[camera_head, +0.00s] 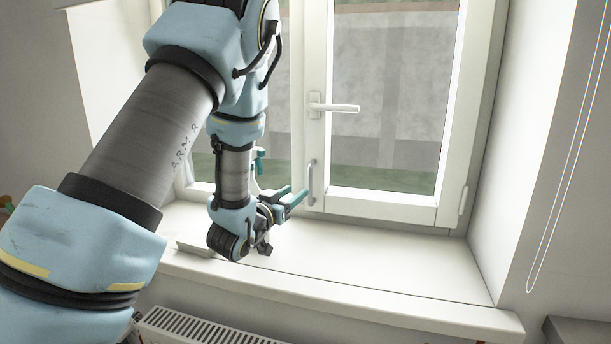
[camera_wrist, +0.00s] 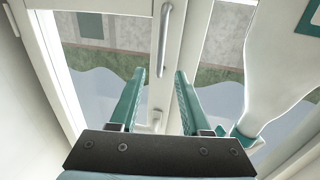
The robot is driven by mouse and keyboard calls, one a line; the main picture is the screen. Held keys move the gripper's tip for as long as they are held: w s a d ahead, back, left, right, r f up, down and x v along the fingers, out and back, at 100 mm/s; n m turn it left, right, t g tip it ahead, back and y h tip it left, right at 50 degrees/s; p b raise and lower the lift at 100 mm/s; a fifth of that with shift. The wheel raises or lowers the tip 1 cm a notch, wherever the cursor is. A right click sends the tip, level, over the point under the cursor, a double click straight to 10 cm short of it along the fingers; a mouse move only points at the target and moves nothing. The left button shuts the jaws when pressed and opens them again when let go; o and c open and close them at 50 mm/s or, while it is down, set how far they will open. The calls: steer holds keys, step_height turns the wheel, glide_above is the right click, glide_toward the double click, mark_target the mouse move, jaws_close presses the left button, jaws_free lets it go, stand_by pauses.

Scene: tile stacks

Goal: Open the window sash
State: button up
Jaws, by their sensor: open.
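The white window sash (camera_head: 395,207) sits in its frame and looks flush with it. Its white lever handle (camera_head: 335,107) points horizontally to the right. A grey vertical pull bar (camera_head: 311,183) is low on the sash's left side, and it also shows in the wrist view (camera_wrist: 164,40). My gripper (camera_head: 301,194) is open and empty, just left of the pull bar and low above the sill. In the wrist view my two teal fingers (camera_wrist: 160,74) are spread, with the pull bar beyond them, roughly in line with the gap. I see no clear contact.
A white bottle with teal parts (camera_wrist: 275,65) stands close to the right finger in the wrist view; my arm partly hides it in the head view. The sill (camera_head: 370,265) is clear on the right. A radiator (camera_head: 195,327) is below, and a blind cord (camera_head: 555,210) hangs at right.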

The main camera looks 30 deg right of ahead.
mark_target(309, 181)
steer(key=p+x, duration=0.4)
steer(key=x, duration=0.6)
steer(key=shift+d, duration=0.1)
jaws_close()
stand_by(1.2)
